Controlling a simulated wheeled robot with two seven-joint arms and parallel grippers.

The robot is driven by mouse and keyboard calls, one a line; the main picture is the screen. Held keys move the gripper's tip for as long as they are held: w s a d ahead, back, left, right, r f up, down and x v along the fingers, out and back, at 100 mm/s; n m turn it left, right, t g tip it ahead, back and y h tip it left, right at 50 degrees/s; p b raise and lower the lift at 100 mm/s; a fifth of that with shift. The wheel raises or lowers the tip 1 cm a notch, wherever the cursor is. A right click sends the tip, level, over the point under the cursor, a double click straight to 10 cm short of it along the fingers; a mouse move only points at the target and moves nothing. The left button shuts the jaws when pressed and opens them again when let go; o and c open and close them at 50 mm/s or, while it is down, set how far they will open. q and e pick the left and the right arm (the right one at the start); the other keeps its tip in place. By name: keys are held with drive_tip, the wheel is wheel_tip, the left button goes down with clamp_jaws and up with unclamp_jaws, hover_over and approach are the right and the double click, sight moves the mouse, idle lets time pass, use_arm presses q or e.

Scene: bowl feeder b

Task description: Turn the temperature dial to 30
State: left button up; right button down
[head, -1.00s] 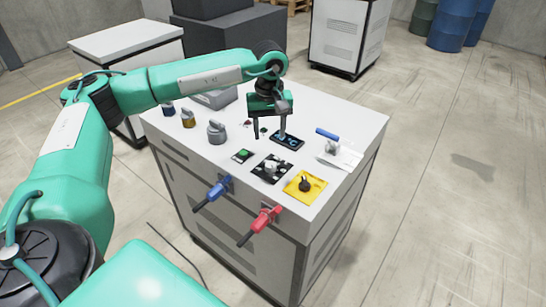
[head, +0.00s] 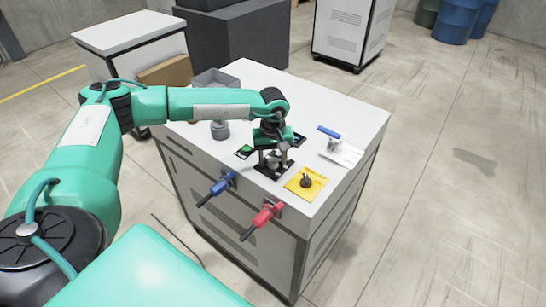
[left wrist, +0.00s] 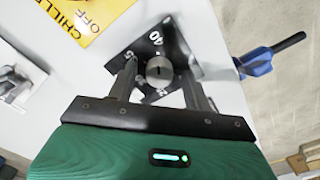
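The temperature dial is a grey round knob (left wrist: 159,69) on a black plate (left wrist: 150,45) with white numerals. My left gripper (head: 273,164) is over this dial on the cabinet top. In the left wrist view its two fingers (left wrist: 160,82) stand open on either side of the knob, with a gap on each side. My right gripper is not in view.
A yellow chiller plate with a black knob (head: 306,182) lies just right of the dial. A blue handle (head: 216,189) and a red handle (head: 262,220) stick out from the cabinet front. A grey knob (head: 220,130), a green button (head: 244,152) and a blue-handled device (head: 332,140) stand nearby.

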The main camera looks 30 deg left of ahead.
use_arm(q)
drive_tip(key=c, duration=0.9)
